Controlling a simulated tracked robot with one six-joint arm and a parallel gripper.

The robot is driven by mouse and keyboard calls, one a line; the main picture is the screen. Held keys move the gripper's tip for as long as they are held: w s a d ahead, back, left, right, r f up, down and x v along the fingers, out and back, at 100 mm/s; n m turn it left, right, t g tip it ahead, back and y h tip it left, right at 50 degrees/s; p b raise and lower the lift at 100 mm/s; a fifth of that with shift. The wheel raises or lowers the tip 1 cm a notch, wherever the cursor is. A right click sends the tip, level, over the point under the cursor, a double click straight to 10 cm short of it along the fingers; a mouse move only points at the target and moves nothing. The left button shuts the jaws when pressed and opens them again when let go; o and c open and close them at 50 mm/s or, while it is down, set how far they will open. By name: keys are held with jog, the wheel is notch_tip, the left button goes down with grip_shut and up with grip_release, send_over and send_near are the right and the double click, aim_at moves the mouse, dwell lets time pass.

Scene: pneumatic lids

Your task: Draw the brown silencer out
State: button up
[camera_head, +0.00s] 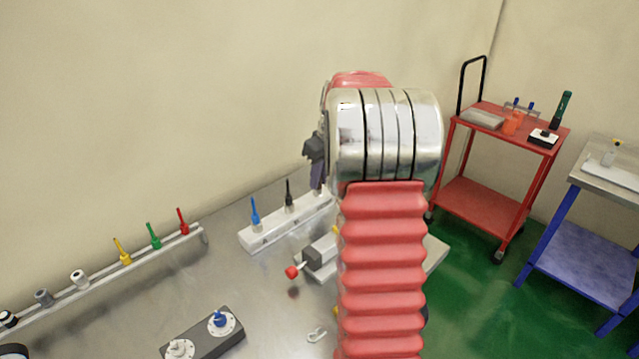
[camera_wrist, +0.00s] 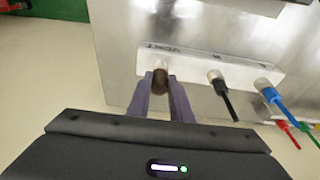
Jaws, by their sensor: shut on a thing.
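The brown silencer (camera_wrist: 158,84) shows in the wrist view between the two purple fingers of my gripper (camera_wrist: 160,84), which is shut on it. It is at the left end of a white block (camera_wrist: 195,62). A metallic fitting shows at its far end, against the block; I cannot tell whether the two are still joined. In the head view my gripper (camera_head: 318,178) is at the right end of the white block (camera_head: 262,236), partly hidden by my arm. The brown silencer is hidden there.
A black silencer (camera_head: 290,194) and a blue one (camera_head: 255,212) stand on the same block. A rail (camera_head: 100,272) at the left holds several coloured pieces. A dark block (camera_head: 203,335) and a red-knobbed valve (camera_head: 318,252) are on the metal bench. A red trolley (camera_head: 490,185) stands at the right.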

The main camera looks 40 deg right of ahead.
grip_shut()
jog(key=shift+w+v, duration=0.2)
jog(key=shift+v, duration=0.6)
jog(key=shift+w+v, duration=0.2)
jog(key=shift+v, duration=0.65)
jog(key=shift+w+v, duration=0.2)
jog(key=shift+v, duration=0.6)
jog(key=shift+w+v, duration=0.2)
jog(key=shift+v, duration=0.6)
jog(key=shift+w+v, duration=0.2)
jog(key=shift+v, duration=0.6)
jog(key=shift+s+r, duration=0.1)
jog(key=shift+r, duration=0.05)
